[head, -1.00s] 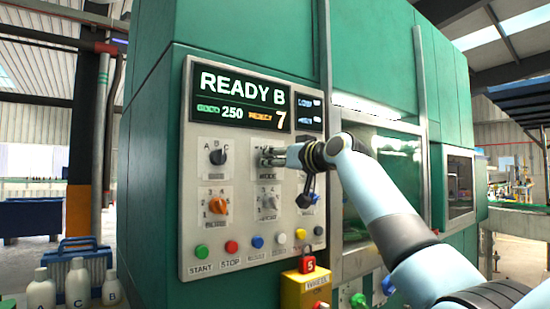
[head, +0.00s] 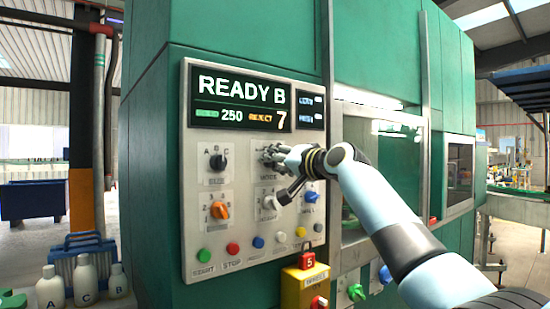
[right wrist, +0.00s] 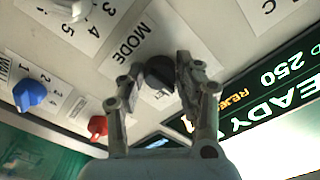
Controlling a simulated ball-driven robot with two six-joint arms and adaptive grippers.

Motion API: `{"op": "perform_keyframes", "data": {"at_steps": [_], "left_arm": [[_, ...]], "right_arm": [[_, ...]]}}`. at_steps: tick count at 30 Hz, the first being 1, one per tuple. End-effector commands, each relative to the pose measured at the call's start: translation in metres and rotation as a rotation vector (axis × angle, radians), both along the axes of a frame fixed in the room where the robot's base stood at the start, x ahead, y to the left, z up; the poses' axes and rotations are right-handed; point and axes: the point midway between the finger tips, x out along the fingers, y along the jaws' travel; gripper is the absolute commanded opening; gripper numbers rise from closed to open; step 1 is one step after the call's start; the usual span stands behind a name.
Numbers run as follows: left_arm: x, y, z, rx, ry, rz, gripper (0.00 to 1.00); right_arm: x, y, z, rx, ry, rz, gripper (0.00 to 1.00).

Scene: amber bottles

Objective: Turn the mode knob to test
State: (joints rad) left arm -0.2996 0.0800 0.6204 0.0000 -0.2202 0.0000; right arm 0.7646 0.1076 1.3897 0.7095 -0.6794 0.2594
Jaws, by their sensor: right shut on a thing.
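The mode knob (right wrist: 160,72) is black and sits on the panel beside the printed word MODE in the right wrist view. My right gripper (right wrist: 160,78) has its two fingers on either side of this knob and is shut on it. In the head view my right gripper (head: 270,156) is at the panel's upper middle and hides the knob and most of its label. I cannot read which position the knob points to. My left gripper is not in view.
The control panel (head: 188,240) also bears a black A-B-C knob (head: 217,161), an orange knob (head: 219,210), a pale knob (head: 271,203) and a blue knob (head: 311,197). Coloured buttons line the bottom. The screen (head: 240,103) reads READY B. A yellow box (head: 292,290) with a red padlock stands below.

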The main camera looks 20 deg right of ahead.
Motion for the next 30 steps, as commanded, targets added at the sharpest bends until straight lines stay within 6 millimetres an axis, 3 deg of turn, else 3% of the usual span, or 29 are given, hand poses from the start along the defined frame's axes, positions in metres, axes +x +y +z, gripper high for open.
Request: {"op": "perform_keyframes", "data": {"at_steps": [15, 16, 21, 30], "left_arm": [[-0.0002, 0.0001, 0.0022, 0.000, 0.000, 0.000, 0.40], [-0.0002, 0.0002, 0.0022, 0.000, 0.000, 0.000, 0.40], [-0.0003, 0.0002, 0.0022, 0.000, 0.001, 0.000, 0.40], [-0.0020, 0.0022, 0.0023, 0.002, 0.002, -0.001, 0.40]], "right_arm": [[0.0000, -0.0004, -0.0001, 0.021, 0.007, -0.001, 0.02], [0.0000, -0.0004, -0.0001, 0.021, 0.007, -0.001, 0.35], [0.0000, -0.0003, -0.0001, 0.021, 0.007, -0.001, 0.56], [-0.0021, -0.0012, -0.0001, 0.021, 0.007, -0.001, 0.56]]}}
